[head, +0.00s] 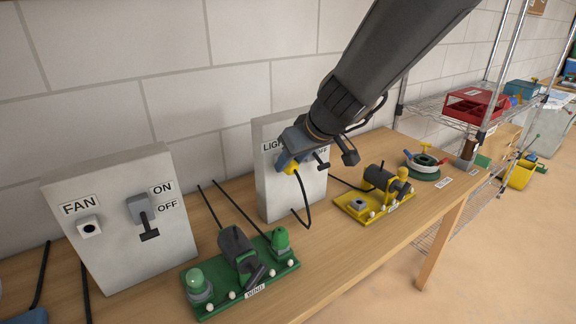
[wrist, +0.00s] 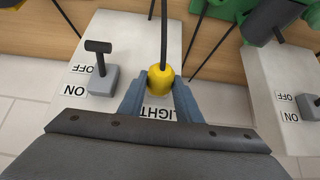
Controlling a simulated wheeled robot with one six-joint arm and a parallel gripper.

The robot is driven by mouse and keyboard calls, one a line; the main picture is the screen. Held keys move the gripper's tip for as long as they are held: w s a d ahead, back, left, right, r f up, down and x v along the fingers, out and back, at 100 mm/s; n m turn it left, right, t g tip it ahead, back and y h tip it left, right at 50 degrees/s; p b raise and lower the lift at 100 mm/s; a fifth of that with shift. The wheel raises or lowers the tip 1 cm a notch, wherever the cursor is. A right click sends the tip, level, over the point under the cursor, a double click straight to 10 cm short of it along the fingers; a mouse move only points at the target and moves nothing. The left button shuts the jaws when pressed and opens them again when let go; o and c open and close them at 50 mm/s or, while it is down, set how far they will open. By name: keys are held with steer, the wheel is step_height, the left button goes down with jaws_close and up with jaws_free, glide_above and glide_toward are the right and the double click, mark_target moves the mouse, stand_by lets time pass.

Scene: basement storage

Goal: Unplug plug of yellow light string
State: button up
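The yellow plug (head: 288,163) is at the upper part of the white LIGHT panel (head: 294,190), with its dark cord (head: 304,196) hanging down. In the wrist view the yellow plug (wrist: 160,80) sits between the blue-grey fingers of my gripper (wrist: 160,88). Both fingers appear to touch its sides, so my gripper looks shut on it. In the head view my gripper (head: 290,150) comes from the upper right and covers part of the panel. The socket behind the plug is hidden, so I cannot tell how deep the plug sits.
The LIGHT panel's switch (wrist: 102,78) is close beside my gripper, its lever towards OFF. A FAN panel (head: 115,225) stands left. A green WINDER-like unit (head: 240,262) and a yellow unit (head: 375,200) lie on the wooden bench (head: 345,255). Wire shelves stand right.

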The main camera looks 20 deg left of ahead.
jaws_close()
steer(key=shift+s+d+b, duration=0.5)
steer(key=shift+d+b, duration=0.1)
stand_by(0.5)
steer(key=shift+s+d+b, duration=0.55)
steer(key=shift+s+d, duration=0.15)
steer(key=shift+d, duration=0.1)
steer(key=shift+d, duration=0.1)
